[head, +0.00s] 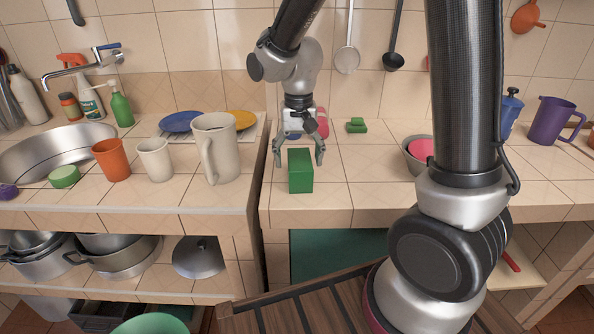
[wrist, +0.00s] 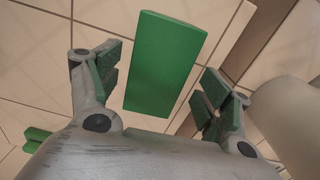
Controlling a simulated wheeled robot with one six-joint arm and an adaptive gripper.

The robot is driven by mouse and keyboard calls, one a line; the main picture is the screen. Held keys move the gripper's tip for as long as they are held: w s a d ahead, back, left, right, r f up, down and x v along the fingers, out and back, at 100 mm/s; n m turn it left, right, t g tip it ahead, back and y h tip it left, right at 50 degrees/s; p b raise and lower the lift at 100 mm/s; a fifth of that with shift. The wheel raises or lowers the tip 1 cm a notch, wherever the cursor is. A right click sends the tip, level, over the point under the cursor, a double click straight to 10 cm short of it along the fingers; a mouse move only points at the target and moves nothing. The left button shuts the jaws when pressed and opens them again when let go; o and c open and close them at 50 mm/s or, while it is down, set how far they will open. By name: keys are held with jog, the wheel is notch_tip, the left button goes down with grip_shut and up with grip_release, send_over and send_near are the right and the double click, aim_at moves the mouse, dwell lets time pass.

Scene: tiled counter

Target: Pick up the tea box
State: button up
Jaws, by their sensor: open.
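The tea box is a plain green upright box (head: 300,172) near the front edge of the tiled counter in the head view. My gripper (head: 299,158) is open and points down at the box, with one finger to its left and one to its right. In the wrist view the box (wrist: 165,62) shows between and beyond the two green-padded fingers of my gripper (wrist: 160,85). There is a gap on each side and no contact is visible. How far the fingertips are above or behind the box is hard to tell.
A large cream pitcher (head: 218,150) stands left of the box, across a gap between counters. A small green object (head: 356,125) lies behind and right. A metal bowl (head: 415,160) with something pink stands farther right. Tiles right of the box are clear.

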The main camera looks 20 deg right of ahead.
notch_tip(320, 180, down, 5)
jog(key=shift+d+r, duration=0.1)
jog(key=shift+d, duration=0.05)
jog(key=shift+c, duration=0.2)
jog(key=c, duration=1.1)
